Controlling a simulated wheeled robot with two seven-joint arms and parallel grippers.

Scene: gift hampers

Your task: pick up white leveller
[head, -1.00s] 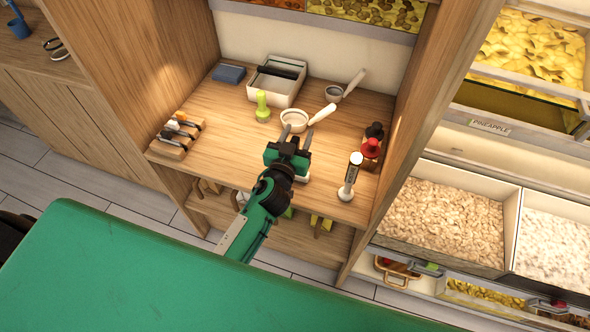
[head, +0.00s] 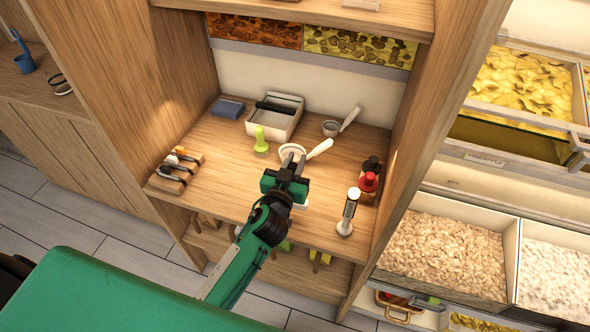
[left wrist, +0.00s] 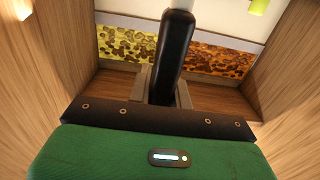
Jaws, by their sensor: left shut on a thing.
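My left gripper (head: 293,163) is over the shelf top, in front of a white-handled strainer. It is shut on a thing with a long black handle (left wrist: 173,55). In the left wrist view the handle stands between the jaws, and its far end is whitish. In the head view a small white part (head: 303,205) shows just below the gripper; it fits the white leveller's lower end. The rest is hidden behind the gripper, and a gap to the shelf cannot be judged. My right gripper is out of view.
The strainer (head: 319,150) is behind the gripper, a green stamp (head: 261,141) to its left. An upright white-and-black tool (head: 347,215) and a red-topped bottle (head: 368,182) stand right. Wooden side walls (head: 437,110) bound the shelf.

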